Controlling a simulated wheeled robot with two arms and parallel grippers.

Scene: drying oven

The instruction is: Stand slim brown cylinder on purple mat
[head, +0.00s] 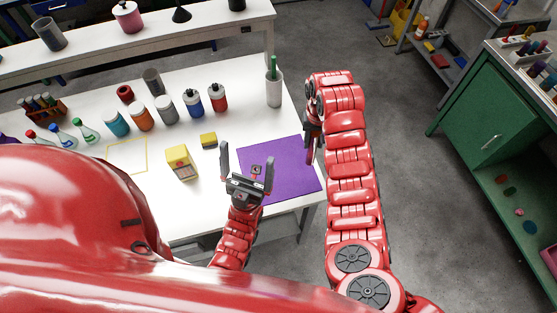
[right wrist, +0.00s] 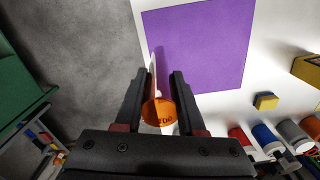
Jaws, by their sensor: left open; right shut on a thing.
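The purple mat (head: 297,172) lies flat on the white table near its right front corner, and it is bare in the right wrist view (right wrist: 205,40). My right gripper (head: 312,148) is beside the mat's right edge, shut on the slim brown cylinder (right wrist: 160,112). The right wrist view shows the cylinder's round orange-brown end with lettering between the fingers; its far part is hard to make out. My left gripper (head: 247,160) is open and empty, over the mat's left part in the head view.
A white holder with a green stick (head: 274,88) stands behind the mat. A yellow device (head: 181,163) and a small yellow block (head: 208,140) stand left of it. Several jars and bottles line the table further back. A green cabinet (head: 490,140) stands to the right across open floor.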

